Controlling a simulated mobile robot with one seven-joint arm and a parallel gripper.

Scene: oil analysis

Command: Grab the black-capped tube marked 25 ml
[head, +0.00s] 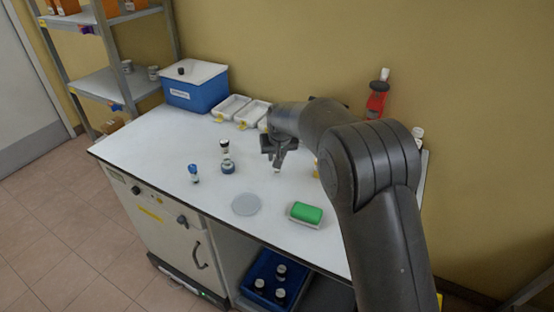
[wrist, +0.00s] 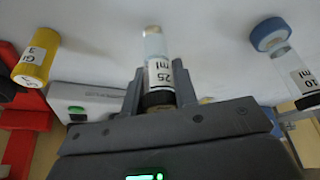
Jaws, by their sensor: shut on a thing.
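In the wrist view, the clear tube marked 25 ml (wrist: 158,75) stands between the two fingers of my gripper (wrist: 159,92), with its black cap (wrist: 158,98) toward the palm. The gripper is shut on it. In the head view my gripper (head: 279,152) is over the white table, and a small pale bit of the tube (head: 277,170) shows just below it; the rest is hidden. I cannot tell whether the tube touches the table. A clear tube marked 10 ml (wrist: 297,75), with a blue ring at one end, is at right in the wrist view.
On the table (head: 150,140) are a blue-capped vial (head: 194,173), a dark-capped vial (head: 225,148), a round clear dish (head: 245,204) and a green block (head: 306,213). A blue box (head: 195,92) and white trays (head: 231,106) stand behind. A yellow tube (wrist: 37,58) is left in the wrist view.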

